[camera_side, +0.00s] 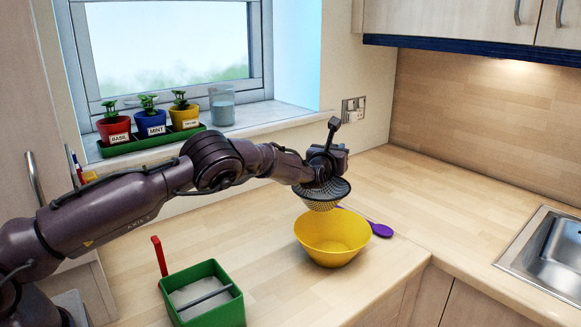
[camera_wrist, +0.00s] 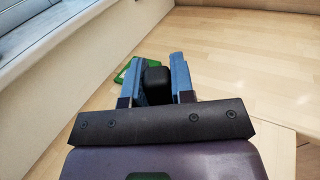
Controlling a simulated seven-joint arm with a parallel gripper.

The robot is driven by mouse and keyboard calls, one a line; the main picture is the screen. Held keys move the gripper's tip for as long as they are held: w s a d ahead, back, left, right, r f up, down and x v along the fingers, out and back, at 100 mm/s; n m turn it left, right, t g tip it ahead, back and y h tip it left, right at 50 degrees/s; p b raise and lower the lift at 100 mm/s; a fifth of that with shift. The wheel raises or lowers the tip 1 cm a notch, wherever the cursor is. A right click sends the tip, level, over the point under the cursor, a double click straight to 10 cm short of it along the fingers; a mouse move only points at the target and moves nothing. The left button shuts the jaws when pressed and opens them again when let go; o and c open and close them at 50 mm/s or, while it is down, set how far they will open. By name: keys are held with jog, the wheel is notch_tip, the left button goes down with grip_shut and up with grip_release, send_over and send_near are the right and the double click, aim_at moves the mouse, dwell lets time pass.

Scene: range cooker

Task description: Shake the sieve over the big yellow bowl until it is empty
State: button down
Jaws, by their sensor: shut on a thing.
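The big yellow bowl (camera_side: 333,256) stands upright on the wooden worktop near its front edge, in the side view. The dark mesh sieve (camera_side: 322,196) hangs just above the bowl's back rim, a little left of the bowl's middle. My gripper (camera_side: 324,170) is directly above the sieve. In the wrist view the two blue fingers of my gripper (camera_wrist: 154,62) are shut on a black handle (camera_wrist: 154,80), which appears to be the sieve's. The mesh is hidden in the wrist view. I cannot tell what is inside the sieve, and the bowl's inside looks plain yellow.
A purple spoon (camera_side: 380,229) lies behind and right of the bowl. A green box (camera_side: 218,312) with pale contents and a bar across it stands at front left, a red handle (camera_side: 159,256) beside it. Potted herbs (camera_side: 151,123) line the sill; a sink (camera_side: 556,258) is far right.

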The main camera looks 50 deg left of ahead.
jog(key=w+d+r+m+t+h, duration=0.1)
jog(key=w+d+m+h, duration=0.1)
jog(key=w+d+h, duration=0.15)
jog(key=shift+t, duration=0.3)
jog(key=shift+s+d+f, duration=0.1)
jog(key=shift+d+f, duration=0.15)
jog(key=shift+f, duration=1.15)
jog(key=shift+s+d+f, duration=0.1)
jog(key=shift+d+f, duration=0.1)
jog(key=shift+f, duration=1.15)
jog(key=shift+w+d, duration=0.1)
dwell(0.4)
